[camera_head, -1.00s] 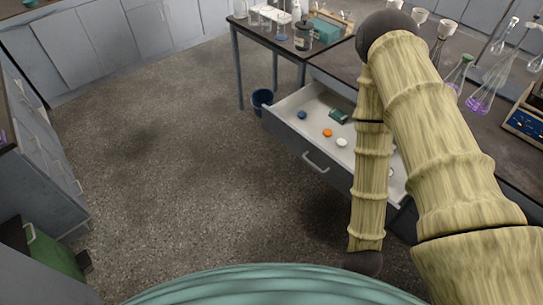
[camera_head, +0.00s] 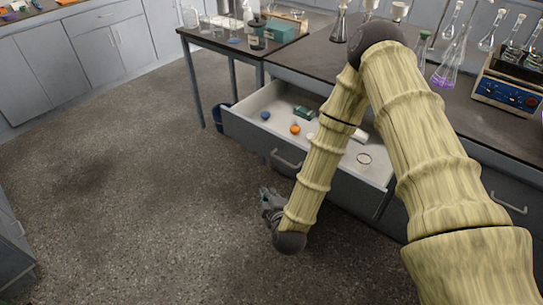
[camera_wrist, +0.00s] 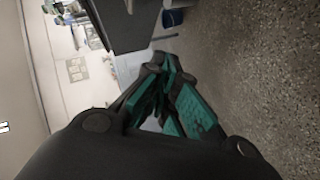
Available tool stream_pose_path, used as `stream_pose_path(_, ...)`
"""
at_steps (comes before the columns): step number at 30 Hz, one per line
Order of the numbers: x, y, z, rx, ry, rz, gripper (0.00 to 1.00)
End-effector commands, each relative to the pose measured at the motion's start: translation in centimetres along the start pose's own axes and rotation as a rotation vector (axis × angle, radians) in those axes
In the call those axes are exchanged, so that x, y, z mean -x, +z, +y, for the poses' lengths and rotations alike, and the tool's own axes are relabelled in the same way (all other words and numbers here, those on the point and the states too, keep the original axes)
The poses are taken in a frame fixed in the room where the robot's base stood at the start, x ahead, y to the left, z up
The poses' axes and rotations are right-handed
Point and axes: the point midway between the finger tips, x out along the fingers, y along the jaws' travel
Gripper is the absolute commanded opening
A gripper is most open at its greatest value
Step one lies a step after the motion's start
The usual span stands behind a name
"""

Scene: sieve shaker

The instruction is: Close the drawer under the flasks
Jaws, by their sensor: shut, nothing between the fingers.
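The open drawer (camera_head: 233,127) is pulled out from the dark-topped bench, under the flasks. Its grey front carries a bar handle (camera_head: 286,160). Small items lie inside, among them an orange piece, a blue piece and a green block.
A side table (camera_head: 215,40) with jars and a teal box stands at the back left. A blue bin (camera_head: 222,115) is on the floor beside the drawer. A blue-panelled instrument (camera_head: 510,92) sits on the bench at right. The floor at left is clear.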

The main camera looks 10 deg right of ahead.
Motion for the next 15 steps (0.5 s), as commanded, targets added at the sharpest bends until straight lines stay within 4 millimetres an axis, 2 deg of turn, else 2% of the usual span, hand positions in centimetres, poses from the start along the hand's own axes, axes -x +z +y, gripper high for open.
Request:
stream_pose_path(1, -1.4, 0.2, 0.2, 0.056, 0.067, 0.000, 0.00)
stream_pose_path(6, -3.4, -0.5, 3.5, 0.238, 0.251, -0.032, 0.00)
stream_pose_path(9, -3.9, -0.8, 4.9, 0.310, 0.321, -0.058, 0.00)
stream_pose_path(15, -4.4, -0.9, 6.4, 0.371, 0.379, -0.089, 0.00)
